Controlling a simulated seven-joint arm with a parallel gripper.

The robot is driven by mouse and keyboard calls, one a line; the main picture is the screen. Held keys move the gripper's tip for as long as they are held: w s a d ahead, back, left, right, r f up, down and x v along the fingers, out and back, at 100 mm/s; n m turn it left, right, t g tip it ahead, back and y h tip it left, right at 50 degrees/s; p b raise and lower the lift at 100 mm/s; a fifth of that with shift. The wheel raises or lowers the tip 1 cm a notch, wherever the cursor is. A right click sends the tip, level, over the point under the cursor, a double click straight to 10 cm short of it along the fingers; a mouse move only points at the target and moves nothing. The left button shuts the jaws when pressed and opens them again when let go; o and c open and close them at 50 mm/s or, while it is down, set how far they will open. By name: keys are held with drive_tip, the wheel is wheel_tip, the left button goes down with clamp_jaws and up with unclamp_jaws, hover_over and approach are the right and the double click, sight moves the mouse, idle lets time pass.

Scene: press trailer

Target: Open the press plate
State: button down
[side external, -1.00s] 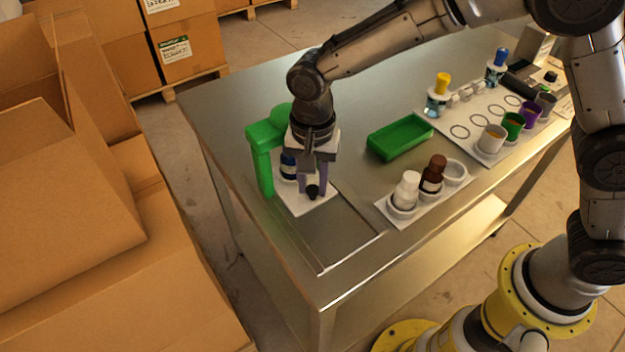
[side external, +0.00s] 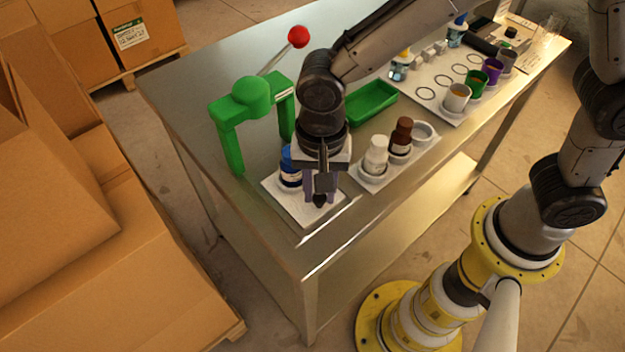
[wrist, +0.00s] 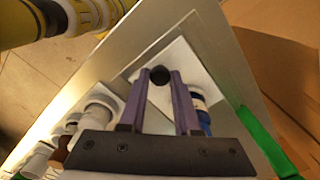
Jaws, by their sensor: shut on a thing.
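The press plate (side external: 297,213) is a white sliding plate with a black knob (side external: 319,203) at its front end. It lies on the metal table, out in front of the green press frame (side external: 232,145). A blue bottle (side external: 290,178) stands upright on the plate. My gripper (side external: 320,193) points down and is shut on the knob. The wrist view shows the knob (wrist: 160,75) between the two purple fingers, with the blue bottle (wrist: 199,108) beside the right finger. My gripper hides part of the plate in the side view.
A red ball-topped lever (side external: 298,37) rises behind the press. A white holder with a white bottle (side external: 376,157) and a brown bottle (side external: 401,138) stands close right of my gripper. A green tray (side external: 370,103) lies behind it. The table's front edge is near the plate.

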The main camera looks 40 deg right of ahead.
drive_tip(key=c, duration=0.6)
unclamp_jaws()
drive_tip(key=shift+r, duration=0.15)
wheel_tip(320, 180, up, 14)
drive_tip(key=shift+f, duration=0.2)
